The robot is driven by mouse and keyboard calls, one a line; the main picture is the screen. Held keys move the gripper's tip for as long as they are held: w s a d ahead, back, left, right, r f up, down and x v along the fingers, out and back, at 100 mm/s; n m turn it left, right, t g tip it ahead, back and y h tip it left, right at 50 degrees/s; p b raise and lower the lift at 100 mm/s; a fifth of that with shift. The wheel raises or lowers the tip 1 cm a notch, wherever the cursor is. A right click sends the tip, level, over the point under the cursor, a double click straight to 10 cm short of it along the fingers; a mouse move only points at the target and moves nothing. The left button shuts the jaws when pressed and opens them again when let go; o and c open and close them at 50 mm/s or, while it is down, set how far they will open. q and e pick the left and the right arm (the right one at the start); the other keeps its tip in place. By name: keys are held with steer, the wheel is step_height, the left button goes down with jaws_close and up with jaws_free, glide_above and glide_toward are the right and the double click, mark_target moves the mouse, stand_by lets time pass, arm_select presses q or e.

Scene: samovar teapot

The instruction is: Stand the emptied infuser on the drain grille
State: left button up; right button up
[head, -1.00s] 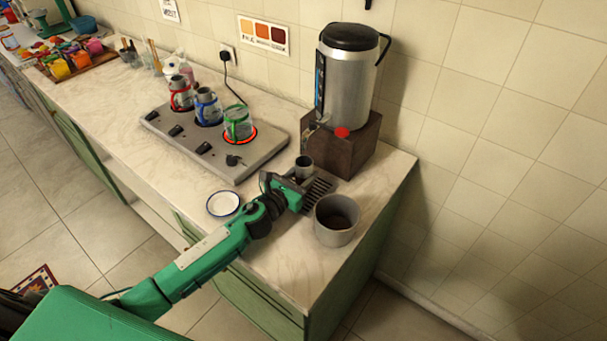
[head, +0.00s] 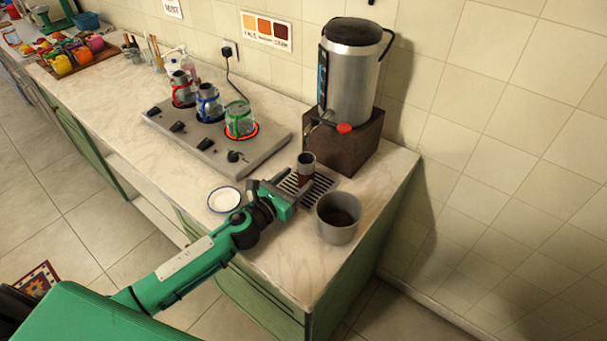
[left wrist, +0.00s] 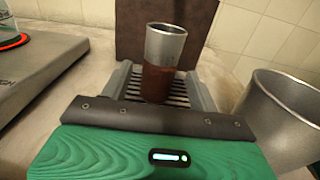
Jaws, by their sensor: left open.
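The infuser (head: 306,167), a small cylinder with a metallic upper part and a brown lower part, stands upright on the slatted drain grille (head: 322,186). It also shows upright in the left wrist view (left wrist: 163,62), with the grille's slats (left wrist: 180,93) around its base. My left gripper (head: 293,190) is open, just to the front left of the infuser, low over the grille's near side. In the left wrist view, grey sides flank the infuser with visible gaps. My right gripper is not in view.
A grey bin (head: 339,217) stands close to the right of the grille. The metal urn (head: 349,75) rises behind on a dark block (head: 345,140), its tap above the grille. A hot plate (head: 215,140) with several glass holders is left. A white saucer (head: 224,199) lies near the front edge.

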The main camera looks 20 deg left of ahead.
arm_select(q)
steer(key=b+v, duration=0.1)
steer(key=v, duration=0.6)
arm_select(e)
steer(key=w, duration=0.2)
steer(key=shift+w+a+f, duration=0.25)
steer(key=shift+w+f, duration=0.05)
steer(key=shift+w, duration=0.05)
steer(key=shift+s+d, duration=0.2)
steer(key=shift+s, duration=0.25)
